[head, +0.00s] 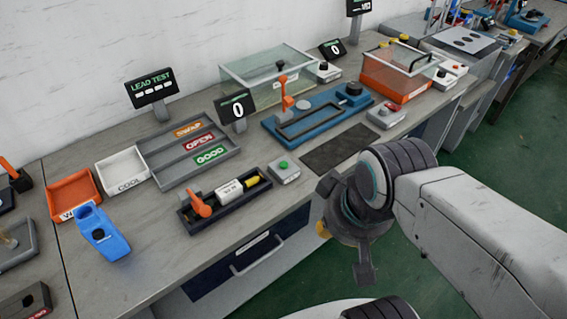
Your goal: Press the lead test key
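A small light-grey box with a green button (284,168), which looks like the lead test key, sits on the bench near its front edge. Left of it is a dark test fixture (226,203) with an orange lever, a white labelled block and a yellow part. The LEAD TEST display (152,88) stands at the back and shows dashes. My gripper (345,232) is off the bench's front edge, right of and nearer than the green button, and apart from it. Its fingers look spread, and I see nothing held between them.
A grey sorting tray (143,145) with labelled lanes, a white COOL tray (122,171), an orange bin (54,207) and a blue device (102,236) lie left. A blue fixture (268,122) and a dark mat (342,149) lie right. Bench around the green button looks clear.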

